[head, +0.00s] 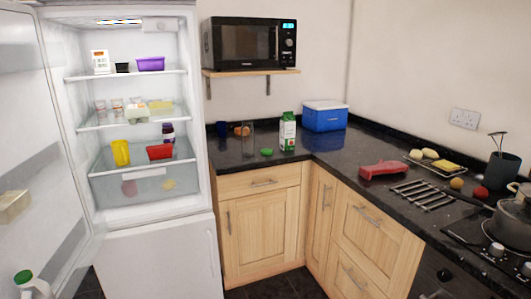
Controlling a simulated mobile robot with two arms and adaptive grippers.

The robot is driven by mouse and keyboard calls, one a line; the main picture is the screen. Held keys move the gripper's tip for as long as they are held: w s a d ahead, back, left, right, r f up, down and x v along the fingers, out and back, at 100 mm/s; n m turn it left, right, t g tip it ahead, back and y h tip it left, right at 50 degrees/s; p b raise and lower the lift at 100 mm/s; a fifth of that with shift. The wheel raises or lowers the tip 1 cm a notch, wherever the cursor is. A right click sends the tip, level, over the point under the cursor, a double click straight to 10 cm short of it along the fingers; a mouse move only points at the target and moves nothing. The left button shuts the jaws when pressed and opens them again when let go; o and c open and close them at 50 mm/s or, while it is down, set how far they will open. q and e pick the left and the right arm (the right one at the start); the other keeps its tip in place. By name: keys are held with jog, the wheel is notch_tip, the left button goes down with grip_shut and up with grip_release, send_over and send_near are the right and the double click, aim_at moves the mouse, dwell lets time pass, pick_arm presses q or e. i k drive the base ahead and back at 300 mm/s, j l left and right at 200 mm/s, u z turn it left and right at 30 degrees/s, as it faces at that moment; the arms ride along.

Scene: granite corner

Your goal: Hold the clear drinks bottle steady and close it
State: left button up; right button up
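A clear, upright vessel (248,140) that looks like the drinks bottle stands on the dark counter at the back, left of a green and white carton. Its top is too small and faint to make out, so I cannot tell if anything covers it. A small green object (267,152), possibly a cap, lies on the counter between it and the carton, apart from both. Neither of my grippers shows in the head view.
The green and white carton (288,131) and a blue cool box (324,116) stand to the right. A dark blue cup (221,129) and an orange item (242,130) are behind. The fridge door (40,130) stands open at left. A microwave (248,44) sits on a shelf above.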

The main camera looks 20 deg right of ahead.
aim_at(247, 127)
jog(key=i+l, duration=0.2)
jog(key=i, duration=0.4)
jog(key=i+l, duration=0.15)
jog(key=i, duration=0.45)
jog(key=i+l+z, duration=0.1)
jog(key=i, duration=0.45)
jog(key=i+l, duration=0.25)
jog(key=i, duration=0.35)
